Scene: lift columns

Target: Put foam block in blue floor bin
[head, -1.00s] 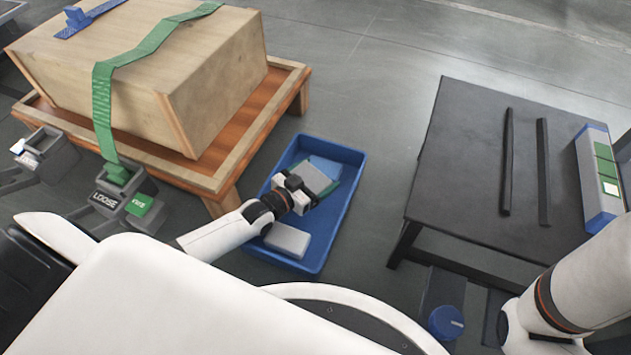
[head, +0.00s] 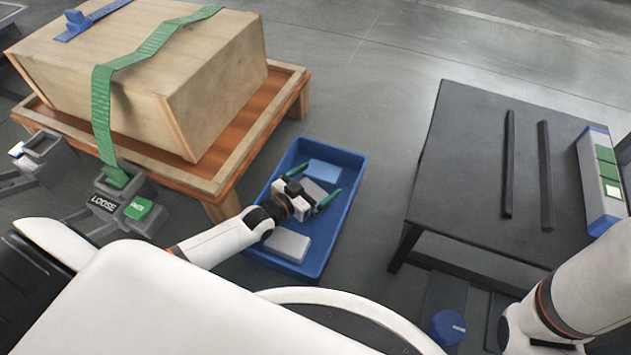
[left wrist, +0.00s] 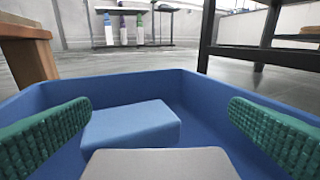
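The blue floor bin (head: 339,228) stands on the floor between the wooden pallet and the dark table. My left gripper (head: 312,184) is inside or just above it, with its green fingers spread apart. A grey block (head: 314,192), apparently the foam block, lies in the bin between the fingers, partly covered by the gripper. In the left wrist view the grey block (left wrist: 160,165) shows at the bottom, clear of both fingers. A blue block (head: 323,170) lies at the bin's far end, and another light grey block (head: 287,245) at its near end. My right gripper is out of view.
A wooden crate (head: 215,85) with a green strap sits on a low wooden pallet (head: 250,125) left of the bin. A dark table (head: 470,150) with two black bars stands to the right. Open floor (head: 370,100) lies beyond the bin.

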